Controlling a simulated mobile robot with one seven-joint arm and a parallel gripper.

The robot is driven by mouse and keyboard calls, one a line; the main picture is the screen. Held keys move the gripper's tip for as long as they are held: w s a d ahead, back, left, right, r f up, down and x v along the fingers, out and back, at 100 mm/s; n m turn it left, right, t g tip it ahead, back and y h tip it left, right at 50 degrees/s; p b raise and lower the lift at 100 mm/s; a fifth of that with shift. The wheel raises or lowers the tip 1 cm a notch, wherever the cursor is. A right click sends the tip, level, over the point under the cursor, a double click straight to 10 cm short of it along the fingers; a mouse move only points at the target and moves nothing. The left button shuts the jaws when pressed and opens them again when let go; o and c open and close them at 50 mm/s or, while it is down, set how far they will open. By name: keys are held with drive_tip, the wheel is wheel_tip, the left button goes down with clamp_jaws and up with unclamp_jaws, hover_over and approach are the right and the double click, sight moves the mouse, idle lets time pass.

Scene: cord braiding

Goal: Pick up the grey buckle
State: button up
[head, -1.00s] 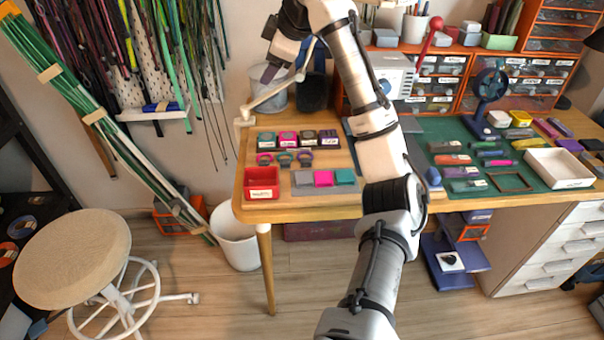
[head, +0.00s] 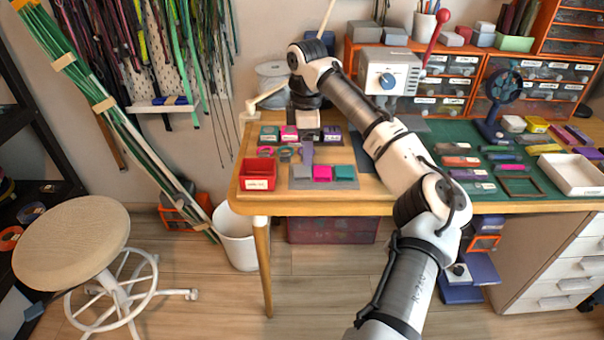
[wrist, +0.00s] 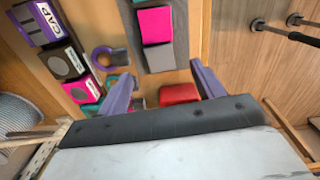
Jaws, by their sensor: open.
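My gripper (wrist: 162,88) is open and empty in the wrist view, its two purple fingers wide apart. A flat grey block (wrist: 160,57), the likely grey buckle, lies on a dark mat (wrist: 134,38) just beyond the gap between the fingers. It also shows in the head view (head: 302,172), left of a magenta block (head: 322,173) and a teal block (head: 344,172). In the head view my gripper hangs above the table just behind this row, and one purple finger shows. I cannot tell the exact height of the fingers.
A red open box (head: 258,175) stands left of the mat. Small ring-shaped pieces (head: 265,151) lie behind it, with a row of labelled boxes (head: 269,133) further back. A green mat (head: 440,135) with many small items covers the right. The table's front edge is close.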

sight(307, 170)
drive_tip(key=shift+d+f, duration=0.15)
drive_tip(key=shift+f, duration=3.2)
drive_tip(key=c, duration=1)
drive_tip(key=shift+c, duration=0.2)
drive_tip(key=shift+r, duration=0.15)
wheel_tip(307, 170, up, 20)
drive_tip(key=p, duration=0.2)
